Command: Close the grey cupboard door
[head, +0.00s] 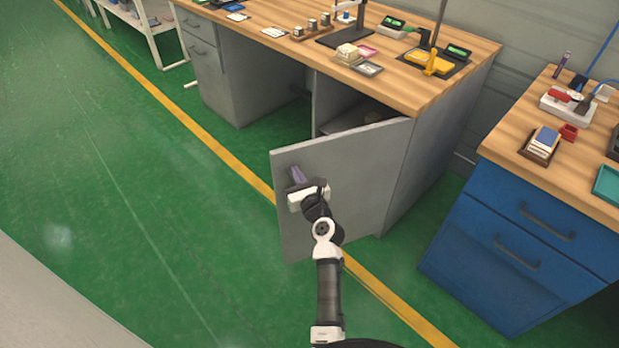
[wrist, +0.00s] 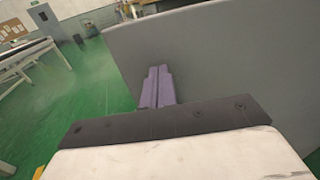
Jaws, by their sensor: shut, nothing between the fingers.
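The grey cupboard door (head: 364,190) stands open, swung out from the right end of the grey desk. Its outer face also fills much of the wrist view (wrist: 225,60). My gripper (head: 296,175) is shut and empty, its purple fingers side by side. It is in front of the door's outer face, near the free left edge. The wrist view shows the fingers (wrist: 157,85) against the grey face; I cannot tell whether they touch it. Part of the cupboard's inside (head: 350,122) shows above the door.
The wooden desk top (head: 300,55) carries several small items and yellow tools. A blue drawer cabinet (head: 520,250) stands to the right of the door. The green floor (head: 130,170) to the left is clear, crossed by a yellow line.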

